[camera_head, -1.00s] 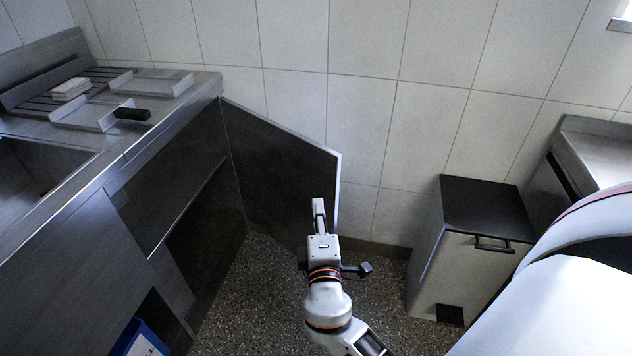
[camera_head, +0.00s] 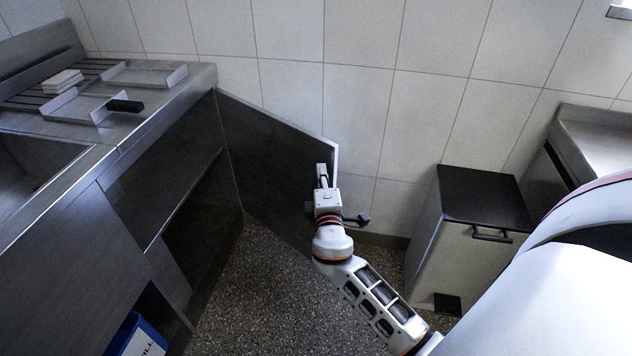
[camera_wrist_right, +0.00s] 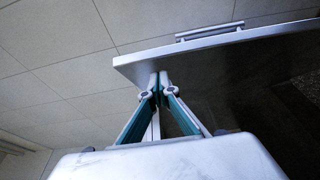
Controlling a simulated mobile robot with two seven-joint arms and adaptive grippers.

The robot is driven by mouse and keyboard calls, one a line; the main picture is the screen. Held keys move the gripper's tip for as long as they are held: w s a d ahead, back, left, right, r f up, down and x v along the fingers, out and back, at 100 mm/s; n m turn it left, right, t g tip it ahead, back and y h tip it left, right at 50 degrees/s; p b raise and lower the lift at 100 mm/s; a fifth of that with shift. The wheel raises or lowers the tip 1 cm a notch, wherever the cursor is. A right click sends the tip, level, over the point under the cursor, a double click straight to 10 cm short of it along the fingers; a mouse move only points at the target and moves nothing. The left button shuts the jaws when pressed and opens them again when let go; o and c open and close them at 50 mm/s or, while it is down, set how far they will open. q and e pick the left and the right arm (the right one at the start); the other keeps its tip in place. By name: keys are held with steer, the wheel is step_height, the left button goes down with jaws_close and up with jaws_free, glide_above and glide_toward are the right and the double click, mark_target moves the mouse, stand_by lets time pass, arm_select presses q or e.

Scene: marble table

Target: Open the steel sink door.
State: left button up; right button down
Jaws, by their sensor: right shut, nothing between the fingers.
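The steel sink door (camera_head: 270,155) stands swung wide open from the sink cabinet (camera_head: 85,245), its free edge near the tiled wall. In the right wrist view the door (camera_wrist_right: 220,62) shows its bright edge and a bar handle (camera_wrist_right: 210,31) on its far face. My right gripper (camera_head: 321,168) is by the inner face of the door near its free edge. In the right wrist view its fingertips (camera_wrist_right: 159,78) are together, with nothing between them, at the door's edge; I cannot tell whether they touch it. My left gripper is not in view.
A bin with a black lid (camera_head: 484,197) stands on the floor to the right of the door. A steel counter (camera_head: 595,140) is at the far right. A blue container (camera_head: 138,335) sits inside the cabinet. Speckled floor (camera_head: 265,295) is clear between cabinet and bin.

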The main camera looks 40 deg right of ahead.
steer(key=shift+w+d, duration=0.15)
steer(key=shift+d, duration=0.25)
arm_select(q)
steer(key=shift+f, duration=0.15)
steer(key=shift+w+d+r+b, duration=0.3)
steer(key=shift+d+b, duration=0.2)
steer(key=shift+b, duration=0.25)
arm_select(e)
steer(key=w+d+n+t+y, duration=0.1)
steer(key=w+d+y, duration=0.1)
steer(key=d, duration=0.7)
steer(key=w+d+n+t+y, duration=0.1)
steer(key=w+d, duration=0.3)
steer(key=d, duration=0.5)
steer(key=shift+n+y, duration=0.4)
steer(key=shift+y, duration=0.1)
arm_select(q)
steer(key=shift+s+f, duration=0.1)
arm_select(e)
steer(key=shift+a, duration=0.1)
